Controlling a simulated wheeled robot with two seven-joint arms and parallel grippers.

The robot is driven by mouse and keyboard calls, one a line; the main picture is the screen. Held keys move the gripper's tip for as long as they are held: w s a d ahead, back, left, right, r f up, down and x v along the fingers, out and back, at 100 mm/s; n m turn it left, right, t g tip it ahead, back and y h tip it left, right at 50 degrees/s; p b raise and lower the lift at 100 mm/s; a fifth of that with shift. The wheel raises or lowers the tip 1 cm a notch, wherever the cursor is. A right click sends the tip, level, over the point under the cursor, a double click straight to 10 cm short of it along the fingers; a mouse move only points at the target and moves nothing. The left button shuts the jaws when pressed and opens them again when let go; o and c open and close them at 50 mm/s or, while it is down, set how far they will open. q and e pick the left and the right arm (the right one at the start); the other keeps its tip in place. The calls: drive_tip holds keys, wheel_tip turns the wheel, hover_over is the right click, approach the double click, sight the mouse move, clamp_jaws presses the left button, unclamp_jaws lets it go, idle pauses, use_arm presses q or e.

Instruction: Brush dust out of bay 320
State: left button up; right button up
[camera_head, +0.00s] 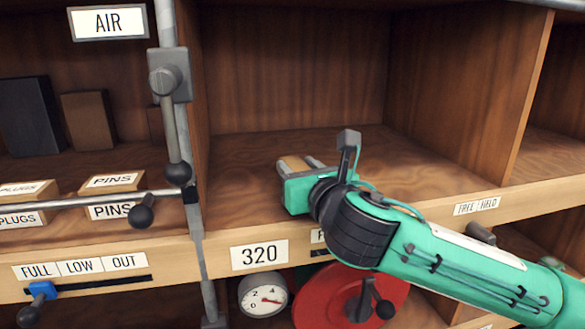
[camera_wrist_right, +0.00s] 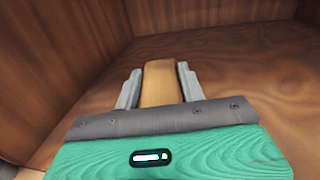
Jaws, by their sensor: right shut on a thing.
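Bay 320 (camera_head: 245,165) is the open wooden compartment above the white 320 label (camera_head: 259,255). Its brown floor shows no dust that I can make out. My right gripper (camera_head: 303,165) is inside the bay, over the front part of its floor. It is shut on a light wooden piece, which looks like a brush handle (camera_wrist_right: 160,84), between its two grey fingers. Any bristles are hidden in both views. I cannot tell whether the brush touches the floor. My left gripper is out of view.
A grey upright pipe with black-knobbed levers (camera_head: 178,172) stands at the bay's left front edge. A wooden wall (camera_head: 530,100) closes the right side. Below the front shelf edge are a gauge (camera_head: 263,295) and a red disc (camera_head: 325,300). The bay's back is empty.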

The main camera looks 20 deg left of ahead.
drive_tip(key=shift+w+d, duration=0.55)
drive_tip(key=shift+d, duration=0.3)
drive_tip(key=shift+w+d, duration=0.55)
drive_tip(key=shift+d, duration=0.3)
drive_tip(key=shift+s+a+p, duration=0.2)
drive_tip(key=shift+s+a, duration=0.35)
drive_tip(key=shift+a, duration=0.3)
drive_tip(key=shift+s+a+p, duration=0.2)
drive_tip(key=shift+s+a, duration=0.35)
drive_tip(key=shift+a, duration=0.25)
drive_tip(key=shift+s+a, duration=0.5)
drive_tip(key=shift+a, duration=0.25)
drive_tip(key=shift+s+a, duration=0.45)
drive_tip(key=shift+a, duration=0.3)
drive_tip(key=shift+s+a, duration=0.5)
drive_tip(key=shift+a, duration=0.25)
drive_tip(key=shift+w+d+f, duration=0.1)
drive_tip(key=shift+w+d, duration=0.2)
drive_tip(key=shift+d, duration=0.25)
drive_tip(key=shift+w+d, duration=0.3)
drive_tip(key=shift+d, duration=0.2)
drive_tip(key=shift+w+d, duration=0.7)
drive_tip(key=shift+d, duration=0.3)
drive_tip(key=shift+r+p, duration=1.4)
drive_tip(key=shift+r, duration=0.25)
